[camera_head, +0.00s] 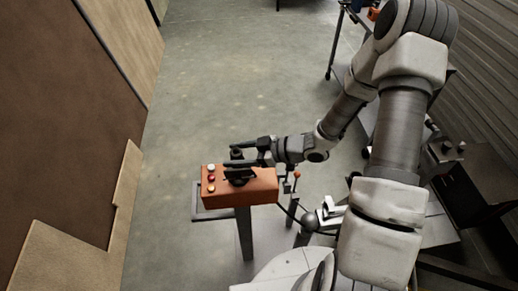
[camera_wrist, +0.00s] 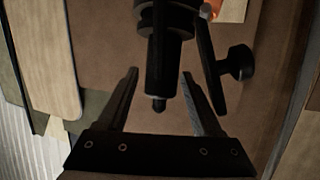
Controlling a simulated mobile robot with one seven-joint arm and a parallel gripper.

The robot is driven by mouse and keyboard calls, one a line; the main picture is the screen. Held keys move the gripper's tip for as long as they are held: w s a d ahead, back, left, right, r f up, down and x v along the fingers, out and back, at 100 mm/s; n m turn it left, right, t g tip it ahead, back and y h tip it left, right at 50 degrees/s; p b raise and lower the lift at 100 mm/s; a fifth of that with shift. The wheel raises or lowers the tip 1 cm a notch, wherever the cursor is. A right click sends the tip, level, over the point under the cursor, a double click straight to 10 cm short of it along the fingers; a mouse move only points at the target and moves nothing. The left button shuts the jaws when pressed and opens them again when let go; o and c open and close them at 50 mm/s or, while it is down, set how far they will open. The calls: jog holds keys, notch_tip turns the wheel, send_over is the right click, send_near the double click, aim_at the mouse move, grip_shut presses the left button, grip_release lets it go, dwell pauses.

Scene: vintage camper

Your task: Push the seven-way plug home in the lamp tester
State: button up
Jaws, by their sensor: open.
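The lamp tester (camera_head: 255,190) is an orange box with several small round lamps on its left end, standing on a grey stand. A black plug (camera_head: 236,155) stands at its top, partly hidden by my gripper (camera_head: 236,152). In the wrist view the plug (camera_wrist: 160,60) is a dark stepped cylinder with a narrow tip. My gripper (camera_wrist: 160,74) is open, its fingers apart on either side of the plug, with visible gaps. A black flap or lever (camera_wrist: 210,70) with a round knob lies beside the plug. How deep the plug sits is hidden.
The stand's grey plate (camera_head: 208,215) reaches out under the tester. A dark cable (camera_head: 290,210) hangs to its right. Brown panels (camera_head: 60,120) line the left side. Grey floor (camera_head: 235,70) beyond the tester is clear. A wheeled trolley (camera_head: 335,50) stands at the back right.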

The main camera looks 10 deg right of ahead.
jog(key=v, duration=1.7)
jog(key=shift+d, duration=0.15)
jog(key=shift+r, duration=0.1)
